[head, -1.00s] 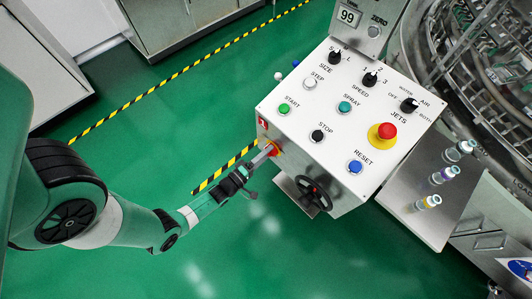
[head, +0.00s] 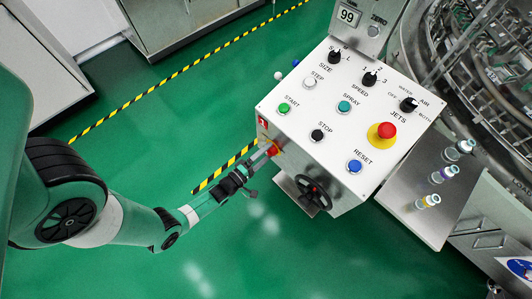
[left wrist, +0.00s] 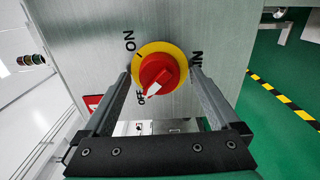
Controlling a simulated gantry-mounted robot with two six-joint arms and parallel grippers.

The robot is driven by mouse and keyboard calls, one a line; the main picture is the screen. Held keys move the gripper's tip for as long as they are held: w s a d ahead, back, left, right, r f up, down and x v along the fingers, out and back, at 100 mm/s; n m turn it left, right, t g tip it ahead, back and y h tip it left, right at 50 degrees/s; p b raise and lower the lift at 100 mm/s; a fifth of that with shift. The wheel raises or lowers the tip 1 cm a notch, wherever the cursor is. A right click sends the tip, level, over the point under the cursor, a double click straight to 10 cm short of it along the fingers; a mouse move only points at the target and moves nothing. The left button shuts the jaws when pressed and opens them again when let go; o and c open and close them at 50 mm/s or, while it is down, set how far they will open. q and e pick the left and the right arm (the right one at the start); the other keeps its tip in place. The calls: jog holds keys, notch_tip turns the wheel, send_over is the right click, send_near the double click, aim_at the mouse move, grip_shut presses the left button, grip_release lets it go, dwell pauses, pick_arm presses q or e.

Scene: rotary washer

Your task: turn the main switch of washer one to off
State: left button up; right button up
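The main switch is a red knob on a round yellow plate, on the metal side of the control box. In the left wrist view the red knob (left wrist: 157,72) is in the middle, between ON and OFF labels, with its white pointer towards OFF. My left gripper (left wrist: 161,72) is open, its two fingers apart on either side of the knob with a visible gap to the red part. In the head view my left gripper (head: 268,150) is at the left side of the box, partly covering the red knob (head: 273,149). My right gripper is not in view.
The control box (head: 300,95) has several buttons and selector knobs and a red emergency stop (head: 387,131) on top. A black handwheel (head: 314,193) is on its front, below my gripper's height. Small vials (head: 440,175) stand at the right. Green floor is clear at the left.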

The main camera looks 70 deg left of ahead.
pick_arm(q)
jog(key=p+v, duration=0.3)
jog(key=v, duration=0.8)
jog(key=shift+s+d, duration=0.2)
jog(key=shift+s, duration=0.1)
jog(key=shift+r, duration=0.1)
